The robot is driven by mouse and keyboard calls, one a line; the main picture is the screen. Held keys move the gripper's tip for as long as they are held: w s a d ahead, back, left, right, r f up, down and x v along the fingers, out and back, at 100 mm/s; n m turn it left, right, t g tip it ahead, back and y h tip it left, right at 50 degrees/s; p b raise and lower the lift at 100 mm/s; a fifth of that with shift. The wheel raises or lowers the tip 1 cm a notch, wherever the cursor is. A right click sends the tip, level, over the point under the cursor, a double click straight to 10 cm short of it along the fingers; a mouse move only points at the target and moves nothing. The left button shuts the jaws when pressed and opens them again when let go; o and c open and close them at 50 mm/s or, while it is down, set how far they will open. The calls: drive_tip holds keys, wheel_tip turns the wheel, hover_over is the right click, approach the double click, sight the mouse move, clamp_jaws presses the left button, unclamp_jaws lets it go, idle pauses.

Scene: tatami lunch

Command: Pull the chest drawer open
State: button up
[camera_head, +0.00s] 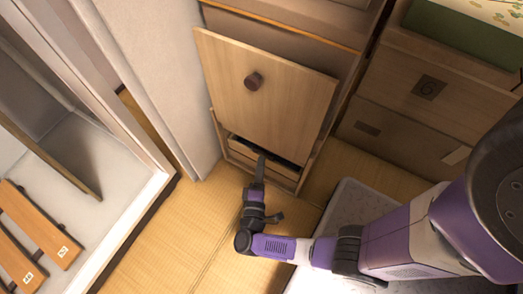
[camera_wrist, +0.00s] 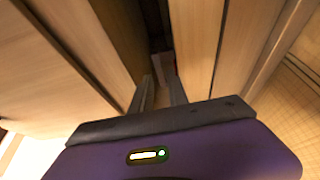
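The wooden chest stands at the upper middle of the head view. A pale wooden front panel (camera_head: 285,105) with a round dark knob (camera_head: 254,81) faces up towards the camera. Below it is a low drawer-like part (camera_head: 268,172) with a dark gap along its top. My gripper (camera_head: 261,160) points into this gap from below, well under the knob. In the wrist view my gripper's fingers (camera_wrist: 162,88) stand apart between two wooden boards, with a dark slot beyond. A small reddish-brown thing shows past the fingertips; I cannot tell what it is. Any contact is hidden.
A pale wall post (camera_head: 165,80) is close on the left. Tatami floor (camera_head: 185,225) is clear in front. Wooden numbered plates (camera_head: 45,225) lie far left.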

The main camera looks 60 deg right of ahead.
sight(263, 151)
drive_tip(key=x, duration=0.5)
drive_tip(key=shift+w+d, duration=0.1)
drive_tip(key=shift+d, duration=0.2)
drive_tip(key=shift+c, duration=0.4)
clamp_jaws()
idle(0.8)
